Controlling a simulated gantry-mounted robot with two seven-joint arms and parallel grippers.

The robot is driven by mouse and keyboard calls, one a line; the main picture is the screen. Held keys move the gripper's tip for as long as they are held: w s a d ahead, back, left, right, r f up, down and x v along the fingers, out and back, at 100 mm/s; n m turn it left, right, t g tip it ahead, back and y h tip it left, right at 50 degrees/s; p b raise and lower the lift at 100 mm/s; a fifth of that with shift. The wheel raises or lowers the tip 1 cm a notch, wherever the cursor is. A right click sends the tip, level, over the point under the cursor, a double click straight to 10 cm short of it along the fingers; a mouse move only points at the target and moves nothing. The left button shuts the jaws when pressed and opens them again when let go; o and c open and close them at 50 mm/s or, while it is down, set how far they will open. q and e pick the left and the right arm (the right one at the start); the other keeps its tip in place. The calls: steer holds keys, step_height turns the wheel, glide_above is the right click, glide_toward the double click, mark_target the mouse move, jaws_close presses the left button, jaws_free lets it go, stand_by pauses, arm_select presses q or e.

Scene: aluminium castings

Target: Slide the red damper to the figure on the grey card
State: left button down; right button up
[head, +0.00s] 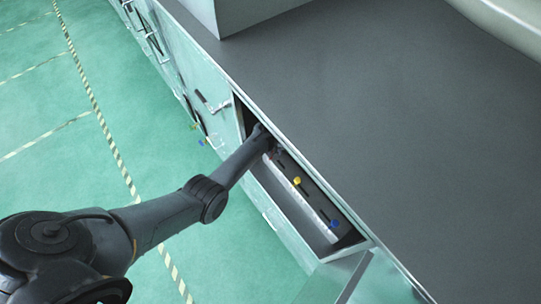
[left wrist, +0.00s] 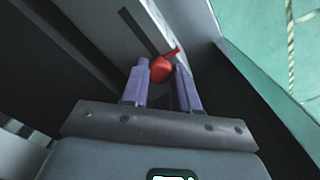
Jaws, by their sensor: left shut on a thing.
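The red damper (left wrist: 163,68) is a rounded red knob with a short pointer, in the left wrist view. My left gripper (left wrist: 161,72) has its two purple fingers on either side of the knob and is shut on it. A dark slot (left wrist: 138,32) runs in the pale panel just beyond the knob. In the head view my left arm reaches into the open bay under the counter, and its dark wrist mostly hides the gripper and the red knob. I cannot make out a grey card or its figure. My right gripper is in neither view.
A yellow knob (head: 297,181) and a blue knob (head: 334,224) sit further along the dark panel in the same bay. A grey counter (head: 370,110) overhangs the bay. Cabinet doors with handles (head: 212,103) line the left side. The green floor is open at left.

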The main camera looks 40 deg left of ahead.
arm_select(q)
steer(key=shift+a, duration=0.25)
steer(key=c, duration=1.2)
jaws_free()
steer(key=o, duration=0.4)
steer(key=shift+a, duration=0.1)
steer(key=shift+c, duration=0.2)
steer(key=shift+w+r, duration=0.1)
steer(key=shift+r, duration=0.35)
step_height(320, 180, up, 10)
steer(key=shift+f, duration=0.1)
